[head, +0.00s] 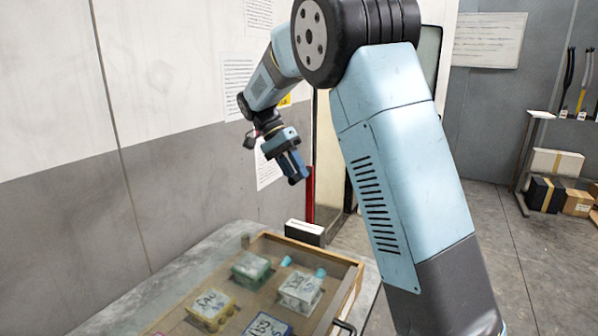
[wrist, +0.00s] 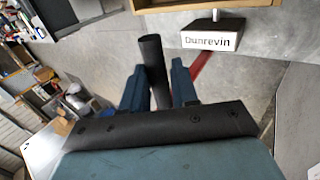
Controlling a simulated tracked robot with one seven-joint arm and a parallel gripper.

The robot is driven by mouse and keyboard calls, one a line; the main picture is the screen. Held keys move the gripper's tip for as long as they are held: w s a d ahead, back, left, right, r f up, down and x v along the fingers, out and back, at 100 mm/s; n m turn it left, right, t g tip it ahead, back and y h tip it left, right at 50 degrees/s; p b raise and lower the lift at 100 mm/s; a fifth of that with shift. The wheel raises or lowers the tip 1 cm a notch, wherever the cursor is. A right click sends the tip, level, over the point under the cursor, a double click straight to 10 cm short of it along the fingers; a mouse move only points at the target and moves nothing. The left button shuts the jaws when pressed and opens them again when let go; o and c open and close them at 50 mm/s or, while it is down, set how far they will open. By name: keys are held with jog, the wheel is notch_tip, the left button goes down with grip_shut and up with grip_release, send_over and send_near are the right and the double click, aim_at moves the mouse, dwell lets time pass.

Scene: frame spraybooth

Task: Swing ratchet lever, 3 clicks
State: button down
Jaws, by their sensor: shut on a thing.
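In the wrist view, a dark round bar (wrist: 151,58) stands between the two blue fingers of my gripper (wrist: 158,84). My gripper is shut on this bar, whose far end sticks out past the fingertips. In the head view my gripper (head: 295,170) points down and to the right, above the far end of the bench. The bar cannot be made out there. No ratchet wheel shows in either view, and I cannot tell whether the bar is the ratchet lever.
A wood-framed, glass-topped case (head: 357,284) with several labelled blocks lies on the grey bench (head: 207,254). A small box marked "Dunrevin" (wrist: 212,37) stands beyond the fingers; a red post (head: 310,195) rises nearby. Shelving with cartons (head: 556,162) stands at right. Floor between is clear.

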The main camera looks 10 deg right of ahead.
jog(key=shift+a+f, duration=0.25)
jog(key=shift+a, duration=0.25)
jog(key=c, duration=1.2)
grip_release()
jog(key=shift+w+a+f, duration=0.1)
jog(key=shift+w, duration=0.15)
jog(key=shift+o, duration=1.1)
jog(key=shift+d, duration=0.25)
jog(key=shift+d+r, duration=0.1)
jog(key=shift+r, duration=0.1)
jog(key=v, duration=1.3)
jog(key=shift+w+a+r, duration=0.2)
jog(key=shift+r, duration=0.1)
